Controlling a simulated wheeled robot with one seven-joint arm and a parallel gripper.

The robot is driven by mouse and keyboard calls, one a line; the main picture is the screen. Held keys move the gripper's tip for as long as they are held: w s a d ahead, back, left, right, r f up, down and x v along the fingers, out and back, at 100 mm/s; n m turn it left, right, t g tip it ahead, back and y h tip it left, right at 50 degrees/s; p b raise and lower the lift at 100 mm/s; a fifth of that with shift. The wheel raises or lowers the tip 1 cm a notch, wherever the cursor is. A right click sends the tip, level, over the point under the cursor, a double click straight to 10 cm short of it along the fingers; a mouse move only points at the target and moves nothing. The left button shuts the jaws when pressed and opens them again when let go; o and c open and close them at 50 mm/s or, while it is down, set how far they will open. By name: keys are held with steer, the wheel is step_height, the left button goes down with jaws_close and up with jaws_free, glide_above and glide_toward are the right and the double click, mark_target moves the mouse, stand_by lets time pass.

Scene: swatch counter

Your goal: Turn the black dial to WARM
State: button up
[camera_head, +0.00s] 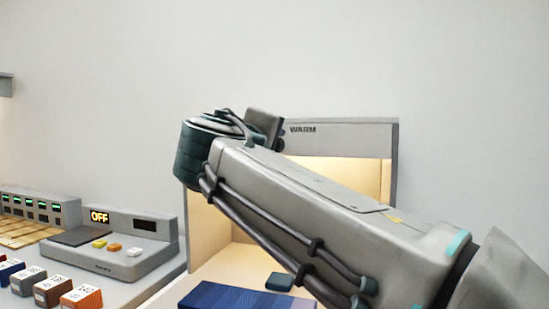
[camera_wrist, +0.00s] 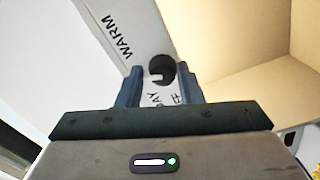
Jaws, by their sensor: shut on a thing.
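The black dial (camera_wrist: 161,63) is a small round knob on the pale top panel of the lit booth (camera_head: 345,140), in the wrist view. A white mark on it points left in that picture. The printed word WARM (camera_wrist: 117,40) lies up and left of the dial; it also shows in the head view (camera_head: 302,129). Other lettering, partly covered, lies below the dial. My gripper (camera_wrist: 160,74) is shut on the dial, one blue-grey finger on each side. In the head view my arm hides most of the dial and panel.
Blue fabric (camera_head: 235,297) and a small teal block (camera_head: 280,281) lie at the booth's floor. A grey device (camera_head: 125,255) with an OFF display and small buttons stands to the left. Several coloured blocks (camera_head: 48,290) sit in front of it.

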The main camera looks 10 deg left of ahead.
steer(key=shift+f+m+b, duration=0.1)
steer(key=shift+m+b, duration=0.3)
steer(key=shift+m, duration=0.2)
steer(key=o, duration=1)
steer(key=shift+c, duration=0.2)
steer(key=shift+s, duration=0.1)
steer(key=s+a+p, duration=0.1)
steer(key=s, duration=1.2)
steer(key=shift+s+p, duration=0.3)
steer(key=shift+p, duration=0.05)
